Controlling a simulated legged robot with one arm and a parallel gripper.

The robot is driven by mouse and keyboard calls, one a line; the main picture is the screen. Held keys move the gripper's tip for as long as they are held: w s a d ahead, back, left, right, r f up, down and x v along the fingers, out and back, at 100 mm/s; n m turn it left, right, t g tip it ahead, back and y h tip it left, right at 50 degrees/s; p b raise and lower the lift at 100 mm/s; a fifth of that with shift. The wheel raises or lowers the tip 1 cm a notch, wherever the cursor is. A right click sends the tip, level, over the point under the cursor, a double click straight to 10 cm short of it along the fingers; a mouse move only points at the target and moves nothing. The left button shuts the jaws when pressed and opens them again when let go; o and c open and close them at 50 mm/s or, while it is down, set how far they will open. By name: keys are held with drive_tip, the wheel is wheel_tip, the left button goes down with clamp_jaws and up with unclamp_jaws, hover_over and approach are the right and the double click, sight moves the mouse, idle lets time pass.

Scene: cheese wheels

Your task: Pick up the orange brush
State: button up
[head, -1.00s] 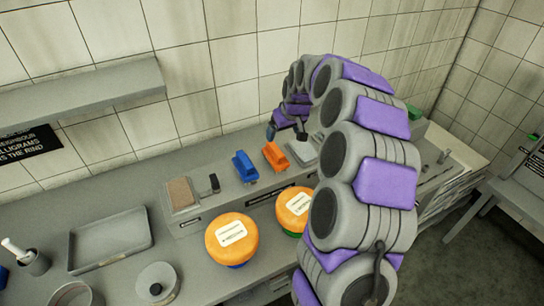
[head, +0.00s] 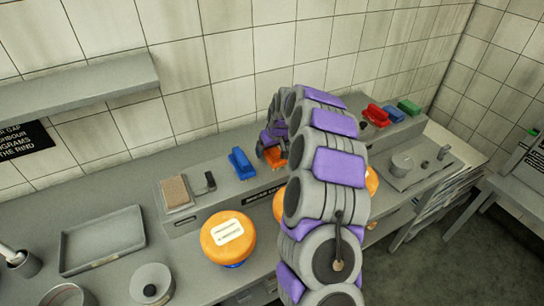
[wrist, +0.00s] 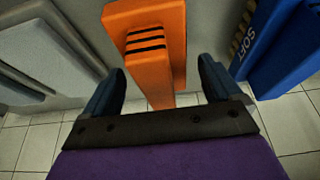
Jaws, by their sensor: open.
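The orange brush (head: 275,157) stands on the raised grey ledge at the back of the bench, partly hidden behind my arm in the head view. In the wrist view the orange brush (wrist: 150,50) has dark stripes and reaches down between the two blue fingers of my gripper (wrist: 160,88). The fingers are apart, with a gap on each side of the brush. In the head view the gripper (head: 262,148) is at the brush, its fingers hard to make out.
A blue brush (head: 242,164) marked SOFT in the wrist view (wrist: 285,45) stands close beside it. Red (head: 375,115) and green (head: 409,107) brushes stand further right. An orange-topped cheese wheel (head: 228,238) sits in front. A grey tray (head: 102,240) lies at left.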

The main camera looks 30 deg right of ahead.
drive_tip(key=shift+f, duration=0.2)
drive_tip(key=shift+w+f, duration=0.1)
drive_tip(key=shift+f, duration=0.15)
idle(0.5)
drive_tip(key=c, duration=1.2)
drive_tip(key=shift+r, duration=0.15)
drive_tip(key=shift+r, duration=0.25)
drive_tip(key=shift+p+v, duration=0.55)
drive_tip(key=shift+v, duration=1.15)
drive_tip(key=s+a, duration=0.1)
drive_tip(key=s, duration=0.3)
drive_tip(key=s+a+r+p, duration=0.1)
drive_tip(key=s, duration=0.4)
drive_tip(key=s+a, duration=0.1)
drive_tip(key=s, duration=0.4)
drive_tip(key=shift+s+r+p, duration=0.25)
drive_tip(key=shift+p, duration=0.05)
